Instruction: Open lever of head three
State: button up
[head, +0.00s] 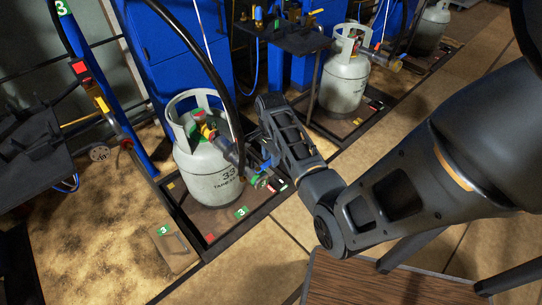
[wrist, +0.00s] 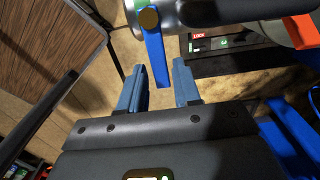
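A pale grey gas cylinder (head: 208,175) marked 33 stands on a black-framed scale (head: 222,240) with green number 3 labels. The grey filling head (head: 229,152) is attached at its valve, near the collar. In the wrist view, the head's blue lever (wrist: 153,52) hangs from a brass bolt on the grey body (wrist: 190,12). My gripper (wrist: 161,70) is open, its two blue-grey fingers on either side of the lever's lower end in the picture. I see gaps on both sides, and cannot tell the depth. In the head view my gripper (head: 262,163) is beside the head, mostly hidden.
A display (wrist: 205,42) with a red LOCK label lies just beyond the lever. A brown-topped table (head: 365,280) stands near my arm. A second cylinder (head: 343,80) stands at the back right. A black hose hangs over the first cylinder. A blue post (head: 100,95) rises at left.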

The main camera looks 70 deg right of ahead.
grip_shut()
dwell(0.5)
